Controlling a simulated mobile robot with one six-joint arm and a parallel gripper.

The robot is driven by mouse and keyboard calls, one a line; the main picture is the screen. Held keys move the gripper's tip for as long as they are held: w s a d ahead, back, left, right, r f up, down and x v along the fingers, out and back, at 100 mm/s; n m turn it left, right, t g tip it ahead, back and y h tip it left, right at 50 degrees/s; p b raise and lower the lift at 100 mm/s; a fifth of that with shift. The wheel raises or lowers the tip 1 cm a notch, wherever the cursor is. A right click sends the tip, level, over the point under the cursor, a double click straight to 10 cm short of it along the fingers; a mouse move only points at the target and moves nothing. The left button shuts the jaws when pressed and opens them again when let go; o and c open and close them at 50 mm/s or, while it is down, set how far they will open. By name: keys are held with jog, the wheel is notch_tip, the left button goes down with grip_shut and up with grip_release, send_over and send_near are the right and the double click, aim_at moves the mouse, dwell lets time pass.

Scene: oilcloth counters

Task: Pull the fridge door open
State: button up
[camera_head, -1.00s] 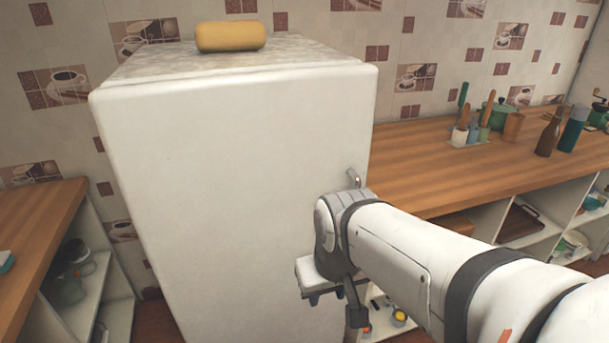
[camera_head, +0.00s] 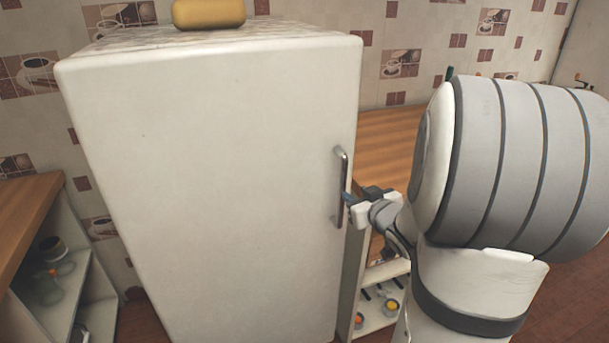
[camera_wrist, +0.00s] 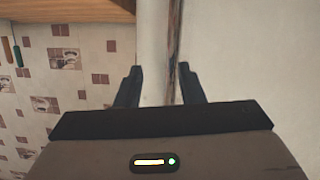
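The white fridge (camera_head: 210,190) stands in the middle of the head view, and its door looks shut. A metal bar handle (camera_head: 343,170) stands upright near the door's right edge. My gripper (camera_head: 350,203) is at the lower half of this handle, from the right. In the wrist view, the two dark fingers of my gripper (camera_wrist: 159,85) are spread apart. The handle's narrow strip (camera_wrist: 175,50) and a pale vertical band show between them. I cannot tell whether a finger touches the handle.
A yellow rounded object (camera_head: 208,13) lies on top of the fridge. A wooden counter (camera_head: 390,140) with shelves below stands to the right, partly hidden by my arm. Another counter (camera_head: 25,215) with open shelves stands at the left.

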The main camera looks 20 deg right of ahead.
jog(key=w+t+y, duration=0.1)
jog(key=w, duration=0.1)
jog(key=w+a+y, duration=0.1)
jog(key=w+f+n+t+y, duration=0.1)
jog(key=w+y, duration=0.1)
jog(key=shift+w+a+t+b, duration=0.25)
jog(key=shift+w+t+b, duration=0.05)
jog(key=shift+w, duration=0.05)
dwell(0.3)
jog(key=shift+c, duration=0.3)
grip_shut()
